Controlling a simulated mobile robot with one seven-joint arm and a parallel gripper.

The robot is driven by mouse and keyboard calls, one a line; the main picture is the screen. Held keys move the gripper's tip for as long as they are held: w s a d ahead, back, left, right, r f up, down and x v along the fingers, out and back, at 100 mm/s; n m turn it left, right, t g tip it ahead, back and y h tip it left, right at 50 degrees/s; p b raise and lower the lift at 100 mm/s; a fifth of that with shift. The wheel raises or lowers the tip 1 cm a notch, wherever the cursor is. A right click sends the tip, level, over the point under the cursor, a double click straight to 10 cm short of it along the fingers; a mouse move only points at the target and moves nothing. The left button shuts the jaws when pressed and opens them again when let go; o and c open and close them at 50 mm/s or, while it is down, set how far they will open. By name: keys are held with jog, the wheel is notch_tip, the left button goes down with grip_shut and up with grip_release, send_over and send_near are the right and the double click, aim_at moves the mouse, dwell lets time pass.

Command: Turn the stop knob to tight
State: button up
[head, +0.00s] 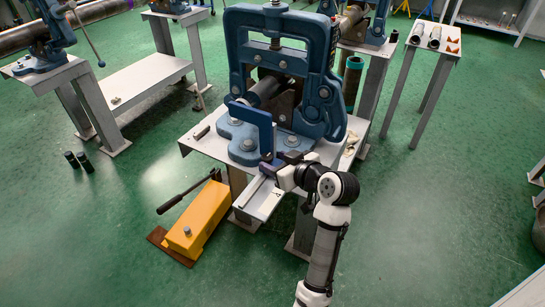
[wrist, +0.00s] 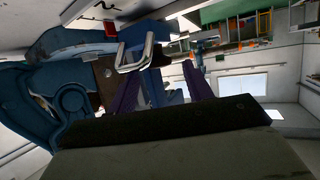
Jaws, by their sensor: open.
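The large blue pipe vise (head: 240,62) stands on a grey metal table in the middle of the head view. An upright blue plate (head: 252,122) stands at its front. I cannot pick out the stop knob for certain in either view. My gripper (head: 268,167) is low at the front of the vise, by the foot of this plate; contact cannot be told. In the wrist view, the dark purple fingers of my gripper (wrist: 160,86) are apart. A bent silver bar (wrist: 135,58) shows near the left finger, with blue vise parts (wrist: 70,98) to the left.
A yellow hydraulic pump (head: 196,222) with a black lever is on the floor left of the table. A loose dark piece (head: 202,132) lies on the tabletop's left side. Other vise tables stand behind at left and right. The green floor at right is mostly clear.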

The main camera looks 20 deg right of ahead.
aim_at(267, 160)
jog(key=shift+x, duration=1.15)
jog(key=c, duration=0.9)
